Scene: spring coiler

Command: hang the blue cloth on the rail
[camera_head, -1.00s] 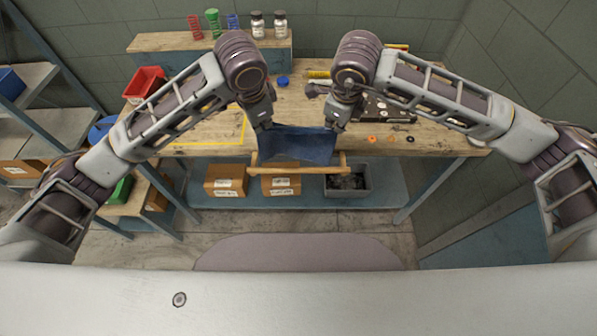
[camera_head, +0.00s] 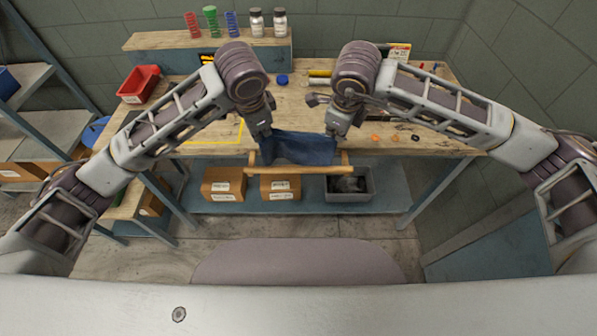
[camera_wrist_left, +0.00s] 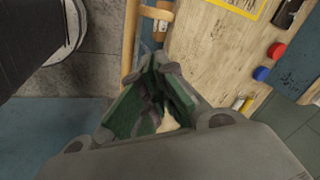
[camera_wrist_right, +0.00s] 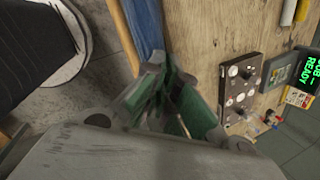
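The blue cloth (camera_head: 302,149) hangs between my two grippers in the head view, its top edge sagging a little. Its lower edge is just above or behind the wooden rail (camera_head: 300,170) at the table's front; I cannot tell whether they touch. My left gripper (camera_head: 264,133) is shut on the cloth's left upper corner. My right gripper (camera_head: 333,133) is shut on its right upper corner. In the right wrist view the cloth (camera_wrist_right: 147,28) runs away from the closed fingertips (camera_wrist_right: 158,62). In the left wrist view the fingertips (camera_wrist_left: 158,62) come together near the rail (camera_wrist_left: 131,40), with little cloth visible.
The wooden table (camera_head: 210,150) holds a red bin (camera_head: 139,84), a blue cap (camera_head: 282,80) and small parts at the right. Springs and jars stand on the back shelf (camera_head: 160,41). Cardboard boxes (camera_head: 223,184) and a grey bin (camera_head: 350,190) sit below, behind the rail.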

